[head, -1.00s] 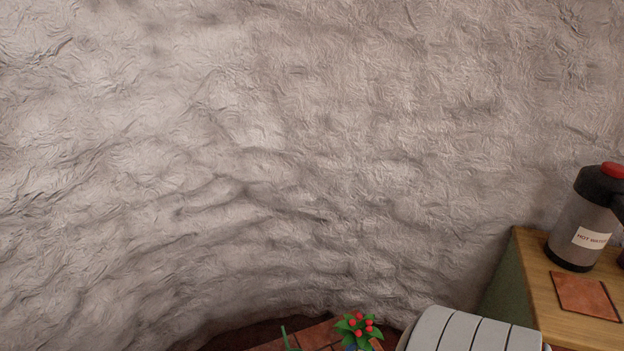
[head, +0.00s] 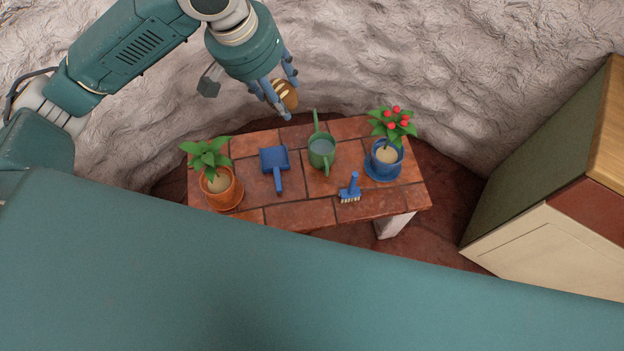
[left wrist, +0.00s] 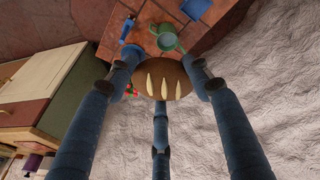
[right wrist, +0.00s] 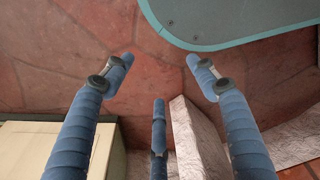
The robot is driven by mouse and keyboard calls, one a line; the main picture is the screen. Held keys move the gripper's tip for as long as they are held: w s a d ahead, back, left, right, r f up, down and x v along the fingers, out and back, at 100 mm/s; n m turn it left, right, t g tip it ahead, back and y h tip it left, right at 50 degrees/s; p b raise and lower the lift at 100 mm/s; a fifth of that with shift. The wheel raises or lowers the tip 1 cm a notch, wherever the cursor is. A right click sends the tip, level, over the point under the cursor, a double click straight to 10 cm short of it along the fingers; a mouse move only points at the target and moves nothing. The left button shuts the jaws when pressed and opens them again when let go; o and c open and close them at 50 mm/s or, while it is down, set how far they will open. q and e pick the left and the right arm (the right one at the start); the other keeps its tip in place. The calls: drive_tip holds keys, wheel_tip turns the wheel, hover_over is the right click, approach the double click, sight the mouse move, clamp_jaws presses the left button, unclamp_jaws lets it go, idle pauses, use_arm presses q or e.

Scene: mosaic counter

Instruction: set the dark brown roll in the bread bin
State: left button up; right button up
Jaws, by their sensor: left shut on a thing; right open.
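The brown roll (head: 286,95), with pale slashes across its top, is held by my left gripper (head: 279,92), high at the back of the tiled bench. In the left wrist view the roll (left wrist: 164,80) sits between the blue fingers of my left gripper (left wrist: 161,70), which are shut on it. My right gripper (right wrist: 160,62) shows only in the right wrist view. Its fingers are spread and empty above a reddish stone floor. The bread bin is not seen in any current view.
A tiled bench (head: 270,215) holds an orange-potted plant (head: 221,188), a blue dustpan (head: 275,162), a green watering can (head: 321,151), a blue brush (head: 350,190) and a red-berried plant in a blue pot (head: 386,158). A cabinet (head: 545,215) stands right. A rough wall curves behind.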

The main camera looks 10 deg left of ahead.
use_arm(q)
drive_tip(key=s+f+b+x, duration=0.1)
drive_tip(key=s+b+x, duration=0.1)
drive_tip(key=b+x, duration=1)
drive_tip(key=b, duration=0.4)
hover_over(308, 188)
drive_tip(key=s, duration=0.1)
wheel_tip(308, 188, down, 12)
use_arm(e)
drive_tip(key=w+a+f+t, duration=0.1)
drive_tip(key=w+f, duration=0.1)
drive_tip(key=w, duration=0.8)
use_arm(q)
drive_tip(key=f+b, duration=0.2)
drive_tip(key=f, duration=0.4)
drive_tip(key=f+b, duration=0.2)
drive_tip(key=f, duration=0.5)
drive_tip(key=f+b, duration=0.2)
drive_tip(key=f, duration=0.5)
drive_tip(key=shift+s+a+f, duration=0.1)
drive_tip(key=shift+a+f, duration=0.15)
drive_tip(key=shift+a, duration=0.05)
use_arm(e)
wheel_tip(308, 188, up, 14)
drive_tip(key=t, duration=0.1)
drive_tip(key=shift+m, duration=0.3)
drive_tip(key=shift+s+d, duration=0.1)
use_arm(q)
drive_tip(key=o, duration=1.2)
drive_tip(key=shift+o, duration=0.2)
